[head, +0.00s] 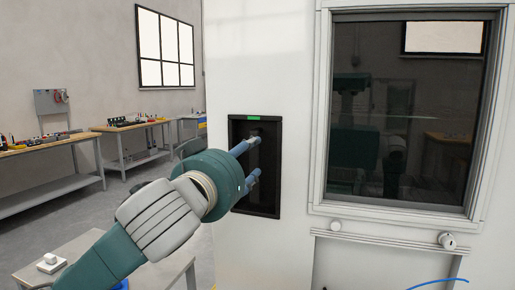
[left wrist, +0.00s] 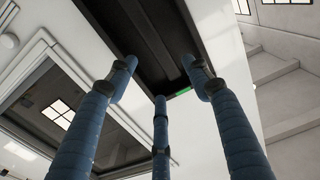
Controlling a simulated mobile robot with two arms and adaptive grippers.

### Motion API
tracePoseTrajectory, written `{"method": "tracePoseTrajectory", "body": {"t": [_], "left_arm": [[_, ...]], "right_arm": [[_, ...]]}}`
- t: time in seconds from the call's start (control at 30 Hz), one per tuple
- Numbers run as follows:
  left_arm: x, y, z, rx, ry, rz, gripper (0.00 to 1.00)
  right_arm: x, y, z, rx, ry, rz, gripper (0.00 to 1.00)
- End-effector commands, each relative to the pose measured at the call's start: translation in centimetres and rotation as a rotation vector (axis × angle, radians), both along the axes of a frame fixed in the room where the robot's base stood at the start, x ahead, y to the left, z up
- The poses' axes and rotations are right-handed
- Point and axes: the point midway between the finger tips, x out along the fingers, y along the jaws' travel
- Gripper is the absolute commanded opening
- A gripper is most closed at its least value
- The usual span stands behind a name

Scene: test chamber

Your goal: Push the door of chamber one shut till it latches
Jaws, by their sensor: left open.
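The white chamber front (head: 265,75) fills the middle and right, with a framed dark window (head: 400,130) in it. A tall black recessed panel (head: 268,190) with a green strip (head: 254,118) at its top is left of the window. My left gripper (head: 252,158) is in front of this panel, its blue fingers spread and empty. In the left wrist view the open fingers (left wrist: 160,75) point at the dark panel (left wrist: 155,35); the green strip (left wrist: 181,92) shows behind them. I cannot tell whether the fingers touch it or whether the door is latched. My right gripper is out of view.
A low table (head: 60,262) with a small white-topped device (head: 51,262) stands at the lower left, under my left arm. Workbenches with tools (head: 130,125) line the far wall. Grey floor (head: 125,205) lies open between.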

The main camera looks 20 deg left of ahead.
Motion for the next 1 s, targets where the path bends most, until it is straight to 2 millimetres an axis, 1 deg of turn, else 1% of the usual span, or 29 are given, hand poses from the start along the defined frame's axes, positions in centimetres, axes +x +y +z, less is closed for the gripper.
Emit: {"method": "tracePoseTrajectory", "body": {"t": [0.03,0.2,0.4,0.5,0.6,0.87,0.9,0.97,1.0], "left_arm": [[1.0,0.1,0.1,0.000,0.004,0.003,0.50],[4.4,0.0,0.2,-0.001,0.003,0.003,0.50],[7.4,-0.2,0.2,0.000,0.001,0.001,0.50],[8.2,-0.3,0.1,0.000,0.001,0.000,0.50],[8.6,-0.3,0.0,0.000,0.000,0.000,0.50],[8.7,-0.3,0.0,0.001,0.000,0.000,0.50],[8.7,-0.3,0.0,0.001,0.000,0.000,0.42],[8.7,-0.3,0.0,0.001,0.000,0.000,0.30],[8.7,-0.3,0.0,0.001,0.000,0.000,0.22]], "right_arm": [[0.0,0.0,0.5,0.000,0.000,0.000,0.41],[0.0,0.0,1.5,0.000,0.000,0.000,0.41],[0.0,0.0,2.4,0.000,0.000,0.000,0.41],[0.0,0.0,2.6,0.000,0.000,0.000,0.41],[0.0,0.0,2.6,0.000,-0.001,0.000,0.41],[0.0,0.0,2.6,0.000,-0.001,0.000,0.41],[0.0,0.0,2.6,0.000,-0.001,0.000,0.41],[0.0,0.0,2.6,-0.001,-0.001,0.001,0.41],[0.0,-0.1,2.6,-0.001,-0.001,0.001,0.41]]}}
